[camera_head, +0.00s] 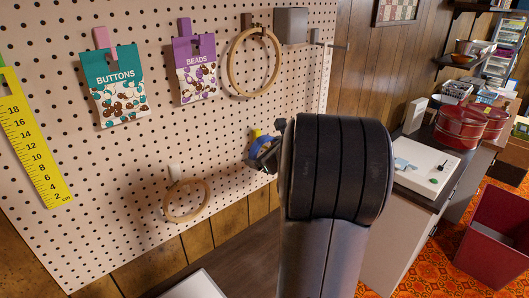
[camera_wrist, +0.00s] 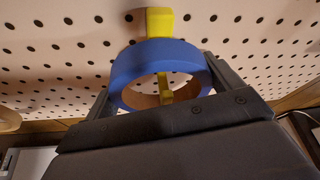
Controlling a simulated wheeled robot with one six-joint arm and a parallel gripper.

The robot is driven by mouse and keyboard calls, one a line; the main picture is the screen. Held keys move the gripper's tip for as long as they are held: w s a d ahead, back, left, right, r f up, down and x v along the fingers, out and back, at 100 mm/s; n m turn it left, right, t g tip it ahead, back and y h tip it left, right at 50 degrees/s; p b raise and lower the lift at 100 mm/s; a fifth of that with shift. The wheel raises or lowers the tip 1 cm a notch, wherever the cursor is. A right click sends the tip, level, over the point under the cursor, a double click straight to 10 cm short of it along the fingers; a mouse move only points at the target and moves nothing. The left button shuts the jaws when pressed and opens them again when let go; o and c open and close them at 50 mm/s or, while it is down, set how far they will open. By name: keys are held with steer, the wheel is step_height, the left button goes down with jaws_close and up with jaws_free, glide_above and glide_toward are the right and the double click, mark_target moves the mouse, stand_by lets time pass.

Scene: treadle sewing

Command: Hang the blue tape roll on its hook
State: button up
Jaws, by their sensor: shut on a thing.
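The blue tape roll (camera_wrist: 128,68) has a brown inner core and sits between the two fingers of my gripper (camera_wrist: 157,82), which is shut on it. A yellow hook (camera_wrist: 160,22) on the pegboard stands behind the roll in the wrist view. A yellow part also shows inside the roll's hole, so the hook appears to reach into the ring. I cannot tell whether the roll rests on it. In the head view, bits of the blue roll (camera_head: 262,144) and yellow hook (camera_head: 256,133) show left of my arm, which hides the rest.
The pegboard (camera_head: 115,170) also holds a buttons packet (camera_head: 113,88), a beads packet (camera_head: 196,72), a large wooden hoop (camera_head: 232,75), a small hoop (camera_head: 167,205) and a yellow ruler (camera_head: 28,140). A counter with a white device (camera_head: 425,165) and red pots (camera_head: 462,125) stands at right.

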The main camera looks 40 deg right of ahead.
steer(key=shift+f+b, duration=0.85)
stand_by(0.5)
steer(key=o, duration=0.8)
